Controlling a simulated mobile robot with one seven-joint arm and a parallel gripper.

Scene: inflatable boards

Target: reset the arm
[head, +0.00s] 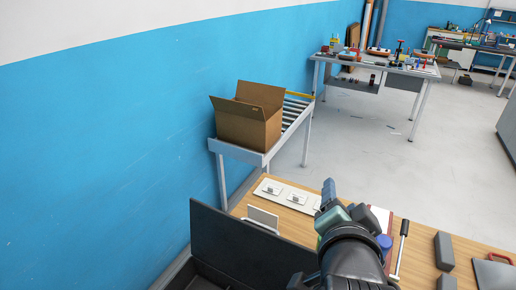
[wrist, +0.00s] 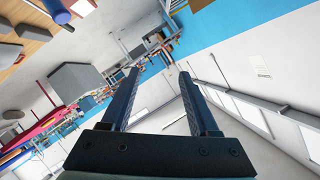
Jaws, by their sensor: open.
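My gripper (wrist: 158,98) shows in the wrist view with its two dark fingers apart and nothing between them. The wrist view is tilted and looks out over the room, with a table edge at its upper left. In the head view my arm reaches up from the bottom edge over the wooden table (head: 420,262). The gripper end (head: 329,196) shows there above the table, near a white panel; its fingertips are hard to make out from behind.
An open cardboard box (head: 247,124) stands on a roller conveyor (head: 292,118) by the blue wall. A black open case (head: 235,243) is at the front left. A pump (head: 402,245) with a black handle and grey blocks (head: 444,250) are on the table right of my arm. Floor beyond is mostly clear.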

